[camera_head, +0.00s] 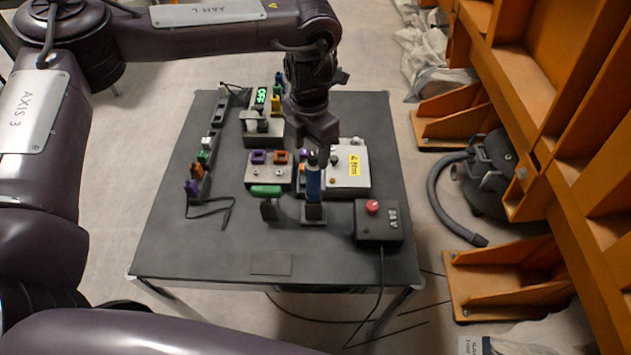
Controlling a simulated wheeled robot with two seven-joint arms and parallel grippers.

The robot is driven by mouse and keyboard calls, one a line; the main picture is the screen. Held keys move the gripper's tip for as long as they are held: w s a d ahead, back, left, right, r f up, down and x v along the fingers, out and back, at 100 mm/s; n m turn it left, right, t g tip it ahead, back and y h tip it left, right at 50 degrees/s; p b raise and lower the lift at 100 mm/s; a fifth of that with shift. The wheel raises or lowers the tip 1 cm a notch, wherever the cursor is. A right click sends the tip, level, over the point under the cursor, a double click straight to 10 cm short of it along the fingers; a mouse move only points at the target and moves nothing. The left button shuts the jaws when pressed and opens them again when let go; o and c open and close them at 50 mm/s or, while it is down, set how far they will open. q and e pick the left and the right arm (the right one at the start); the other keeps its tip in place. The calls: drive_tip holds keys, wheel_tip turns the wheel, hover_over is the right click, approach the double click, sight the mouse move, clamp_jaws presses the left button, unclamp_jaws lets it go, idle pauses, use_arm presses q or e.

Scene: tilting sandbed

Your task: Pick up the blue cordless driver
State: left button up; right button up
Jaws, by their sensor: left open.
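The blue cordless driver (313,184) stands upright in a dark holder (313,213) on the dark table, right of the middle. My left gripper (313,141) points down from above, close over or just behind the driver's dark top. It is open, and nothing shows between its fingers. I cannot tell whether the gripper touches the driver. My right gripper is not in view.
A green-topped tool (266,191) stands left of the driver. A box with a yellow label (353,163) is behind it. A control box with a red button (377,220) sits at right. A rail with coloured pieces (196,188) runs along the left. The table's front (210,255) is mostly clear.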

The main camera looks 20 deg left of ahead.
sight(313, 166)
use_arm(q)
drive_tip(key=shift+s+f, duration=0.3)
drive_tip(key=shift+s+d+f+p, duration=0.1)
drive_tip(key=shift+d+f+p, duration=0.05)
drive_tip(key=shift+f+p, duration=0.4)
drive_tip(key=shift+s+d+f+p, duration=0.1)
drive_tip(key=shift+f+p, duration=0.35)
drive_tip(key=shift+f, duration=0.1)
drive_tip(key=shift+w+d+f, duration=0.1)
drive_tip(key=shift+w+f, duration=0.05)
drive_tip(key=shift+f, duration=0.5)
drive_tip(key=shift+w+f, duration=0.15)
drive_tip(key=shift+f, duration=0.7)
drive_tip(key=c, duration=1.1)
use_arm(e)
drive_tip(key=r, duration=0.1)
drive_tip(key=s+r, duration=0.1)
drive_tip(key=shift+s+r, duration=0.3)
use_arm(q)
drive_tip(key=shift+r, duration=0.15)
